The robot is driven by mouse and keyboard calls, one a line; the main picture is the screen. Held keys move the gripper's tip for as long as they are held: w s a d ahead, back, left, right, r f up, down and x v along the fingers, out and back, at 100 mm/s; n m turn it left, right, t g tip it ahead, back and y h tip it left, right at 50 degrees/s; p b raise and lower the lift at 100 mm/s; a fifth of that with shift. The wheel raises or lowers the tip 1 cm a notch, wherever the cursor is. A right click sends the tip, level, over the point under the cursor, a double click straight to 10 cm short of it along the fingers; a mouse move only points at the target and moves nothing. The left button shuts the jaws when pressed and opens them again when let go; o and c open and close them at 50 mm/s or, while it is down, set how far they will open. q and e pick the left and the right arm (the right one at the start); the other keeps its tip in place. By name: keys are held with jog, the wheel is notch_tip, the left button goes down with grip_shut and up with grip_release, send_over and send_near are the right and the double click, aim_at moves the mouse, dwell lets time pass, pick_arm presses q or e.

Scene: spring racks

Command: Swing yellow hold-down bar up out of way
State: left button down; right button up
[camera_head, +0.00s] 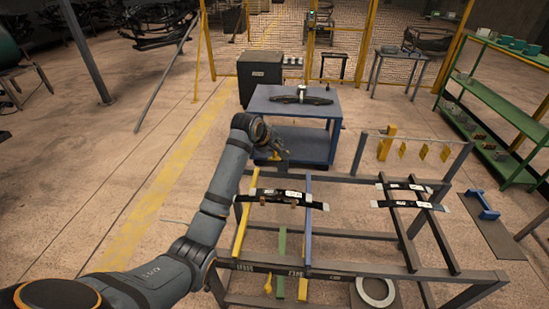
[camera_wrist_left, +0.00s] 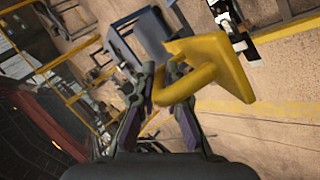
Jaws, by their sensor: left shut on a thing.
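My left gripper (camera_head: 274,146) is above the back left of the grey rack. In the left wrist view, its fingers (camera_wrist_left: 160,92) are shut on the loop handle of a yellow piece with a flat plate (camera_wrist_left: 215,58). The piece appears small near the gripper in the head view (camera_head: 279,155). A long yellow bar (camera_head: 241,236) runs front to back along the rack's left side, below the gripper. I cannot tell whether the held piece joins this bar. A black leaf spring (camera_head: 267,195) lies across the yellow bar and a blue bar (camera_head: 308,230).
A blue table (camera_head: 322,114) with a dark spring stands behind the rack. A second spring (camera_head: 400,186) lies across dark bars at right. Yellow tags (camera_head: 423,151) hang from the back rail (camera_head: 440,142). Another yellow piece (camera_head: 268,284) is low at the front. Green shelves stand far right.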

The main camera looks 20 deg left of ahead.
pick_arm(q)
jog(key=shift+w+r, duration=0.25)
jog(key=shift+r, duration=0.1)
jog(key=c, duration=1.4)
grip_release()
jog(key=shift+d, duration=0.15)
jog(key=shift+s+a+r, duration=0.2)
jog(key=shift+s+r, duration=0.05)
jog(key=shift+r, duration=0.1)
jog(key=d+v, duration=0.1)
jog(key=v, duration=1)
jog(key=shift+a, duration=0.35)
jog(key=shift+w, duration=0.15)
